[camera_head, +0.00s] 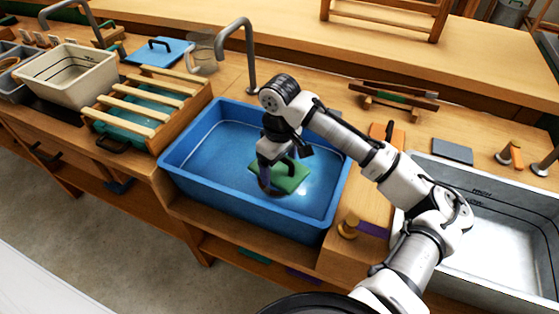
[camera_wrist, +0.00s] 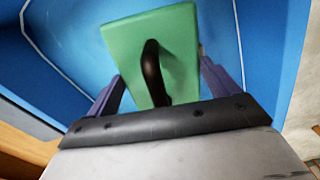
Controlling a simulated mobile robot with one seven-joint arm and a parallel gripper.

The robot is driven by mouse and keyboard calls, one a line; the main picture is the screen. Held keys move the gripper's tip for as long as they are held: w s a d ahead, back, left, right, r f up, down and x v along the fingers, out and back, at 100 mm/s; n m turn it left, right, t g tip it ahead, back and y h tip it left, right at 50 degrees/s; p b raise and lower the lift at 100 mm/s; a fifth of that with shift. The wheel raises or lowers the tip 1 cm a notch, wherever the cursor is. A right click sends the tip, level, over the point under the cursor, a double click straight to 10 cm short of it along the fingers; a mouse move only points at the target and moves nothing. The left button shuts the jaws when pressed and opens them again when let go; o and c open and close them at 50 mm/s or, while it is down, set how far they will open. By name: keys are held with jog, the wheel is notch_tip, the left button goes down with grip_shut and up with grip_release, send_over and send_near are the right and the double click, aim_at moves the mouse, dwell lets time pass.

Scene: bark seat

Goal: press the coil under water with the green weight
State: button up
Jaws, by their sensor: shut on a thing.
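The green weight (camera_head: 291,180) is a flat block with a dark arched handle, inside the blue water basin (camera_head: 189,172). It also shows in the wrist view (camera_wrist: 182,42), with the blue basin behind it. My gripper (camera_head: 276,176) is shut on the weight; in the wrist view its purple fingers (camera_wrist: 163,88) stand on either side of the block. I cannot make out the coil; the weight and my gripper hide part of the basin. I cannot tell whether the weight touches the water or anything below it.
A metal tap (camera_head: 249,55) rises behind the basin. A slatted wooden rack (camera_head: 150,100) stands left of it, with a beige tub (camera_head: 68,75) farther left. A grey-white tub (camera_head: 500,240) is at the right. A small wooden peg (camera_head: 349,226) stands by the basin's right front corner.

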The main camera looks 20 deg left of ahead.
jog(key=shift+f+b, duration=1.2)
jog(key=shift+f, duration=1.15)
jog(key=shift+s+f+b, duration=0.15)
jog(key=shift+f+b, duration=1.05)
jog(key=shift+f, duration=0.75)
jog(key=shift+r, duration=0.1)
jog(key=p, duration=0.1)
jog(key=r+p, duration=0.2)
jog(key=shift+w+d+r, duration=0.2)
jog(key=shift+w+d, duration=0.1)
jog(key=shift+r+p, duration=0.65)
jog(key=shift+p, duration=0.05)
jog(key=shift+s+a+r+p, duration=0.1)
jog(key=shift+s+r+p, duration=0.1)
jog(key=shift+r+p, duration=0.35)
jog(key=shift+s+a+r+p, duration=0.1)
jog(key=shift+s+r+p, duration=0.05)
jog(key=shift+r+p, duration=0.35)
jog(key=r+p, duration=0.6)
jog(key=shift+w+r, duration=0.2)
jog(key=shift+r, duration=0.2)
